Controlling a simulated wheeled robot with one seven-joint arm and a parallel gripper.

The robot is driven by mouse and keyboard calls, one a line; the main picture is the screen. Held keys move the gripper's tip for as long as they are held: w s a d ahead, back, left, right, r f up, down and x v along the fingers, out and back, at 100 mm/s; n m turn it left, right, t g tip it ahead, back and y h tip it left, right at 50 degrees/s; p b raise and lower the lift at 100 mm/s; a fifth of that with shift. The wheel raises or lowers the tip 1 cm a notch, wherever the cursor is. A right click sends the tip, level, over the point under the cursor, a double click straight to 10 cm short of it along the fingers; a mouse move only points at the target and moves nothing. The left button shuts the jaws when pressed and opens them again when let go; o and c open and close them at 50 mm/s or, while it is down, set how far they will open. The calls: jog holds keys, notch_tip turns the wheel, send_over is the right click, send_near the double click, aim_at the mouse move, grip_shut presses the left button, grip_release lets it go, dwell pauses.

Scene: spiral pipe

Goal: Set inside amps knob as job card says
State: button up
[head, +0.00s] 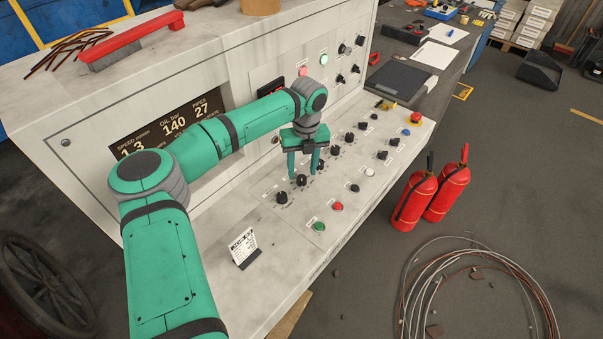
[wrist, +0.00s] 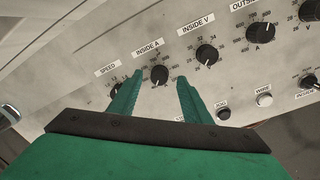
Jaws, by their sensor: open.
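The inside amps knob (wrist: 159,76) is a black round knob under the label "INSIDE A" (wrist: 147,47) on the pale control panel. In the wrist view it shows between and just beyond my fingertips. In the head view this knob (head: 302,180) shows between the lower ends of the fingers. My gripper (head: 302,175) is open and points down at the panel, with a finger on either side of the knob's picture. Whether the fingers are level with the knob is unclear. The job card (head: 243,247) stands on the panel's near end; its writing is too small to read.
The speed knob (wrist: 116,90) is close on the left, partly behind a finger, and the inside V knob (wrist: 207,54) is on the right. A red button (head: 337,206) and a green button (head: 319,227) sit near the panel edge. Fire extinguishers (head: 414,200) stand beside the panel.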

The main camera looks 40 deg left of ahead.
aim_at(302, 180)
jog(key=shift+s+f, duration=0.1)
jog(key=shift+f, duration=1.15)
jog(key=shift+c, duration=0.6)
jog(key=c, duration=0.9)
